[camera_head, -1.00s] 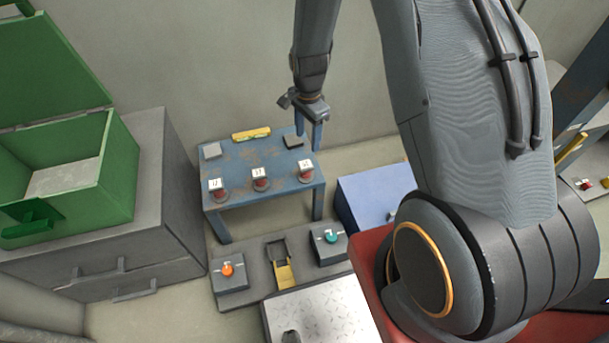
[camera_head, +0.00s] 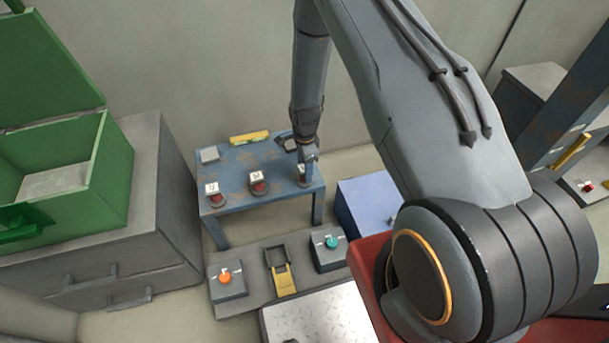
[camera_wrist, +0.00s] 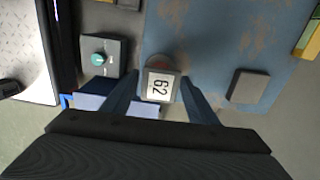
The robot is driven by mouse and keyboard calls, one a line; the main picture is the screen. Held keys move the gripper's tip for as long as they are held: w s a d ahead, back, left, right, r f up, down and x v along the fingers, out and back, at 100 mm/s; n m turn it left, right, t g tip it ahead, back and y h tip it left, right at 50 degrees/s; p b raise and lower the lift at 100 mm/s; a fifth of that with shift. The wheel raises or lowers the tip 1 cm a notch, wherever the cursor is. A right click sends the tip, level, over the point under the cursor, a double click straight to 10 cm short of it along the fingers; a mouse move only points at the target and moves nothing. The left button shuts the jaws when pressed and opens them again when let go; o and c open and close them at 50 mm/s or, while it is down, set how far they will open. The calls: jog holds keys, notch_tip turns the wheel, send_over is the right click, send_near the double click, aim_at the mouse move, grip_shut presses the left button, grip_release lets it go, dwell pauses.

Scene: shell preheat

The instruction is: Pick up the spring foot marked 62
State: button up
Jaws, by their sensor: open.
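The spring foot marked 62 (camera_wrist: 160,86) stands on the blue table (camera_wrist: 205,35) in the wrist view. It has a white label and a reddish part behind it. My gripper (camera_wrist: 160,100) is open, with one blue finger on each side of the foot. I cannot tell whether the fingers touch it. In the head view my gripper (camera_head: 307,170) is low over the table's right end and mostly hides this foot. Two other spring feet, a left one (camera_head: 214,197) and a middle one (camera_head: 258,187), stand along the table's front edge; their labels are too small to read surely.
A yellow item (camera_head: 250,137) and a grey block (camera_head: 209,154) lie at the table's back. A pedestal with an orange button (camera_head: 226,278) and one with a teal button (camera_head: 331,242) stand in front. A blue box (camera_head: 368,205) is at right, and an open green box (camera_head: 110,190) at left.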

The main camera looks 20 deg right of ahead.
jog(key=shift+f, duration=0.4)
jog(key=c, duration=1.1)
